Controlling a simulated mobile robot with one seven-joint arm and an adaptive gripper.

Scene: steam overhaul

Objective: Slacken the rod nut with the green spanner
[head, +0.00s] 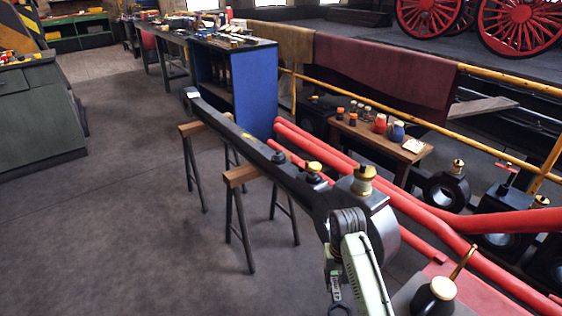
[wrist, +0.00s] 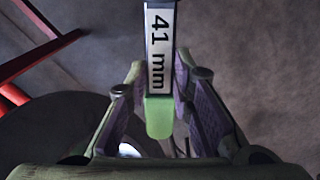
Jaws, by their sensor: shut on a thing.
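My gripper (wrist: 160,98) is shut on the green spanner (wrist: 159,118), with a purple-padded finger on each side. In the wrist view the spanner's green end sits between the fingers. Its shank, with a white "41 mm" label, runs out of the top of the picture, so its far end is hidden there. In the head view my arm reaches down at the lower middle, in front of the rod's large near end. The long dark rod (head: 237,132) lies across two trestles.
Trestles (head: 238,177) with wooden tops carry the rod. Red bars (head: 420,213) and a yellow rail (head: 500,143) run along the right. A small wooden table (head: 395,150) holds bottles and jars. A blue cabinet (head: 250,95) stands behind. The floor at left is clear.

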